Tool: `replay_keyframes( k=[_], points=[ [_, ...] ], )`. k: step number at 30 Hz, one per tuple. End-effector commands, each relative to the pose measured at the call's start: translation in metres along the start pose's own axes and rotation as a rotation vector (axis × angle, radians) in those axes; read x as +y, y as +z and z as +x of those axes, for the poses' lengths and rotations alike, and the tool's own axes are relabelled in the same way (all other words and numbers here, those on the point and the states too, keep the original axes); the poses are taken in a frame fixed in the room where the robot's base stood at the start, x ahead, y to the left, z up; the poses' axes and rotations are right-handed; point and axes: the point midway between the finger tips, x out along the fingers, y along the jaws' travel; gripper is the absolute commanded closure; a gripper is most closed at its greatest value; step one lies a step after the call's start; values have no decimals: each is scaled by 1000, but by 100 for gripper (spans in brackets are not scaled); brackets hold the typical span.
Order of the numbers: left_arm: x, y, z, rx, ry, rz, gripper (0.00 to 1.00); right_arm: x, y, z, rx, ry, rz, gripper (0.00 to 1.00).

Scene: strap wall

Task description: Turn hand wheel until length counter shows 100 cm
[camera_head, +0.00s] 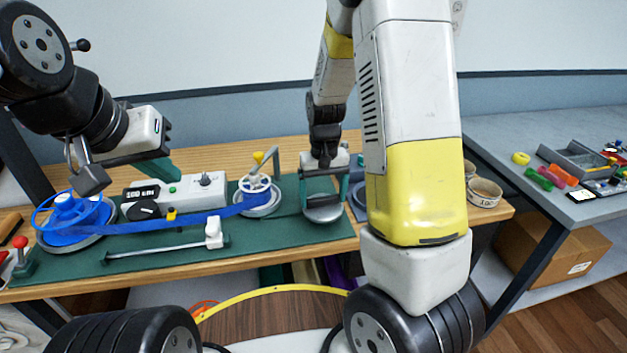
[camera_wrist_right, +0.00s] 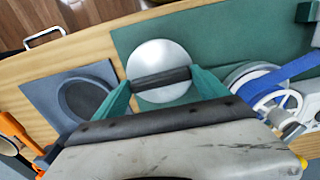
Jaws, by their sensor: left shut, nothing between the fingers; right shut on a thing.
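The length counter (camera_head: 143,194) is on a white box, and its small display appears to read 100 cm. The white hand wheel (camera_head: 256,183) with a yellow knob stands on a round spool right of the box; it also shows in the right wrist view (camera_wrist_right: 277,104). A blue strap (camera_head: 165,224) runs from the blue reel (camera_head: 74,211) to this spool. My left gripper (camera_head: 168,172) is shut and empty above the box. My right gripper (camera_wrist_right: 161,82) is shut on the dark handle bar of a silver round weight (camera_wrist_right: 160,57), right of the wheel.
A grey block with a round recess (camera_wrist_right: 52,93) lies beside the green mat (camera_head: 130,258). A metal rail with a white slider (camera_head: 213,232) lies in front of the strap. A red-knobbed lever (camera_head: 20,243) stands at the left.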

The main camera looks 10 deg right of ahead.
Motion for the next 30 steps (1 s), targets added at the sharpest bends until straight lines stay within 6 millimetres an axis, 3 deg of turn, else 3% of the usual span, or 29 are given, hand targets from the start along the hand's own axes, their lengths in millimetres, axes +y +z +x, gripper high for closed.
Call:
replay_keyframes(
  k=[1, 2, 4, 14, 24, 30],
  points=[
    [0, 0, 0, 0, 0, 0, 100, 0, -1, 0, 2, 0, -1, 56],
    [0, 0, 0, 0, 0, 0, 100, 0, -1, 0, 2, 0, -2, 12],
    [0, 0, 0, 0, 0, 0, 100, 0, -1, 0, 2, 0, -2, 0],
    [0, 0, 0, 0, 0, 0, 100, 0, -1, -7, 3, 0, -3, 0],
    [0, 0, 0, 0, 0, 0, 100, 0, -2, -62, 6, -1, -3, 0],
    [0, 0, 0, 0, 0, 0, 100, 0, -1, -78, 3, 0, -2, 0]
  ],
)
